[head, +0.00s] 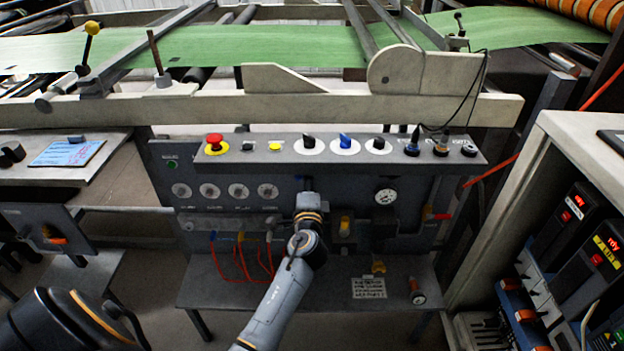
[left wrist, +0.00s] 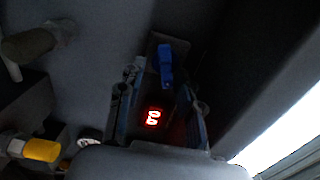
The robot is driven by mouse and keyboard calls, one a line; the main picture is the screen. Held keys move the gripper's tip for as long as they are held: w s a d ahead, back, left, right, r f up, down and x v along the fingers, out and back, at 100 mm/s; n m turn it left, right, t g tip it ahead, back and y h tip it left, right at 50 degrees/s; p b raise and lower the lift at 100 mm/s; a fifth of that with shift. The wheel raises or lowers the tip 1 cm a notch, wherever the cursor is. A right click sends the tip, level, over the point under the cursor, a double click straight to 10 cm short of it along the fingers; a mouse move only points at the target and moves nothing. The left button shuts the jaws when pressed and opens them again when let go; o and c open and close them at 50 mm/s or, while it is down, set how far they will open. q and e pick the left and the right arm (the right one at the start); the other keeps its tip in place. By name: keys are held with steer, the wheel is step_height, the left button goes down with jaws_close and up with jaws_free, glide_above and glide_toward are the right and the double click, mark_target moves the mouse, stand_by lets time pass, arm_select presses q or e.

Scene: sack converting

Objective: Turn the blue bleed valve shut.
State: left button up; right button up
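A blue valve handle (left wrist: 166,62) shows in the left wrist view, upright on a small dark plate on a grey panel. My left gripper (left wrist: 160,97) is open, its two fingers on either side of the line to the handle, with nothing held. The handle is just ahead of the fingertips; I cannot tell whether they reach around it. In the head view my left gripper (head: 307,188) is at the panel below the sloped knob strip, and it hides the valve there. My right gripper is not in view.
The knob strip (head: 260,155) above holds a red emergency button (head: 214,141) and a blue selector knob (head: 346,140). Gauges (head: 239,190) are to the left. A yellow part (head: 345,224) and a red-handled valve (head: 440,216) are to the right. A shelf (head: 330,290) is below.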

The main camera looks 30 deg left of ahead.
arm_select(q)
steer(key=shift+w+d, duration=0.1)
steer(key=shift+d, duration=0.05)
steer(key=v, duration=1.2)
